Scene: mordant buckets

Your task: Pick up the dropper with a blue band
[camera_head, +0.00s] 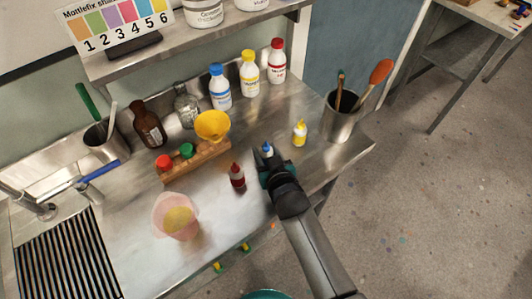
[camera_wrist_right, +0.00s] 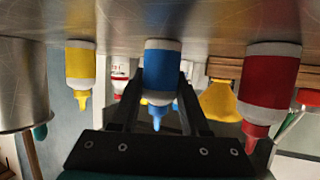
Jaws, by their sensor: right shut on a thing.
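The dropper with a blue band (camera_head: 267,149) stands on the steel counter (camera_head: 115,199), between the fingers of my right gripper (camera_head: 273,165). In the right wrist view, which is upside down, the blue-banded dropper (camera_wrist_right: 162,72) is upright, its base at the counter surface, with one finger of the right gripper (camera_wrist_right: 160,100) on each side. The gripper is shut on it. A red-banded dropper (camera_head: 237,176) stands to its left and a yellow-banded dropper (camera_head: 299,133) to its right. My left gripper is not in view.
A steel pot with brushes (camera_head: 341,122) stands at the right end. Several capped bottles, including a blue-capped one (camera_head: 220,90), line the back.

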